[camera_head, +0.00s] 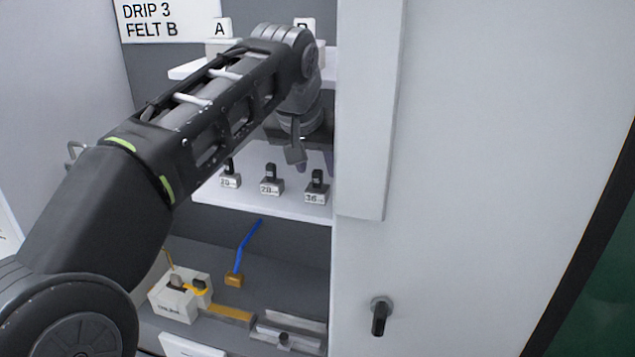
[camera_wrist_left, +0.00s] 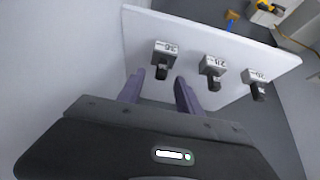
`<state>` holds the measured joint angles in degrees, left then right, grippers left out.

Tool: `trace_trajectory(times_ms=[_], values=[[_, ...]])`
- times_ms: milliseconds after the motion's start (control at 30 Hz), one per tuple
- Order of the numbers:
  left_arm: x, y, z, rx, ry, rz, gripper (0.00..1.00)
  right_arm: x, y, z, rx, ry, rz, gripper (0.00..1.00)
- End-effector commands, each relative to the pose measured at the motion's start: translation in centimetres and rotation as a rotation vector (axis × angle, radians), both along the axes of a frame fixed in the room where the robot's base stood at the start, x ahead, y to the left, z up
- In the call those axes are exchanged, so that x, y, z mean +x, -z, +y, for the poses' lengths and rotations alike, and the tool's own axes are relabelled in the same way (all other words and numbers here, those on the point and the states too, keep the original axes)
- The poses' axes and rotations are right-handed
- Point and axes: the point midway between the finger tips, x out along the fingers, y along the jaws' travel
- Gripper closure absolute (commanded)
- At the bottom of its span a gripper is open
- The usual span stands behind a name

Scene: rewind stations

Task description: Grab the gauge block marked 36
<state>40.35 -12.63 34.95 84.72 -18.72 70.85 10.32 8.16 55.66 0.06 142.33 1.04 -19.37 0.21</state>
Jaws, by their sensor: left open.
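The gauge block marked 36 (camera_head: 316,196) is a small pale block with a black knob, standing at the right end of a row on the white shelf. In the left wrist view this block (camera_wrist_left: 165,48) is the leftmost, seen upside down. My left gripper (camera_head: 295,155) is above and behind the row in the head view, partly hidden by my own arm. In the left wrist view the open left gripper (camera_wrist_left: 159,77) has its fingertips to either side of the block's black knob in the picture; I cannot tell the depth gap. My right gripper is out of view.
The block marked 28 (camera_head: 271,187) and another block (camera_head: 230,181), seemingly marked 20, stand left on the same shelf (camera_head: 270,209). A white cabinet panel (camera_head: 365,120) closes off the right.

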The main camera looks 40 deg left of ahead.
Motion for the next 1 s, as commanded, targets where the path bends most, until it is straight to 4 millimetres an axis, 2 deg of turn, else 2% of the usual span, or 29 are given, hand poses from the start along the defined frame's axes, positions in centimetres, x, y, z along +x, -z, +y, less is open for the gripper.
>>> trace_trajectory(times_ms=[100, 233, 800, 1000], values=[[0.7, 1.5, 0.3, 0.0, -0.002, 0.007, 0.58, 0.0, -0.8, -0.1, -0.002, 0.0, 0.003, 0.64], [1.1, 2.3, 0.4, 0.001, 0.0, 0.005, 0.58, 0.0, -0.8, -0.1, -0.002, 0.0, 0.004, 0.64], [1.1, 2.3, 0.4, 0.001, -0.001, 0.002, 0.58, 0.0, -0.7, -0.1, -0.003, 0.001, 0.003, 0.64], [1.1, 2.3, 0.4, 0.001, -0.001, 0.002, 0.75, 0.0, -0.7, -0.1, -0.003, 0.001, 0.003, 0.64]])
